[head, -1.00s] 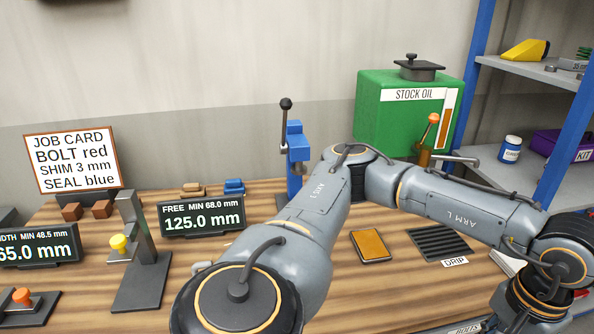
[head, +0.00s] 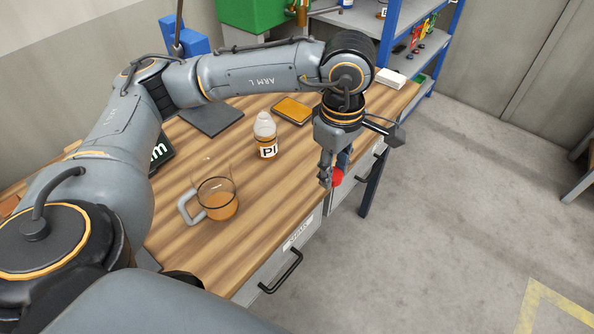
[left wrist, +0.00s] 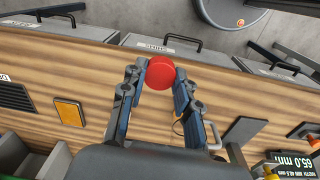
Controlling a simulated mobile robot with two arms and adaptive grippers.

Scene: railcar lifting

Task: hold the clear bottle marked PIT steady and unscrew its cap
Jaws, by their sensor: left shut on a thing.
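The clear bottle (head: 265,136) stands upright on the workbench, with amber contents and a label on which "PI" can be read. Its top looks pale, and I see no coloured cap on it. My left gripper (head: 333,177) is over the bench's front edge, to the right of the bottle and apart from it. It is shut on a red round cap-like piece (head: 338,177). In the left wrist view the red piece (left wrist: 160,73) sits between the fingertips of the left gripper (left wrist: 160,80). My right gripper is not in view.
A clear mug (head: 217,204) with amber liquid stands left of the bottle, near the front of the wooden bench (head: 262,206). An orange pad (head: 292,110) lies behind the bottle. Drawers with handles line the bench front. Open floor (head: 450,220) lies to the right.

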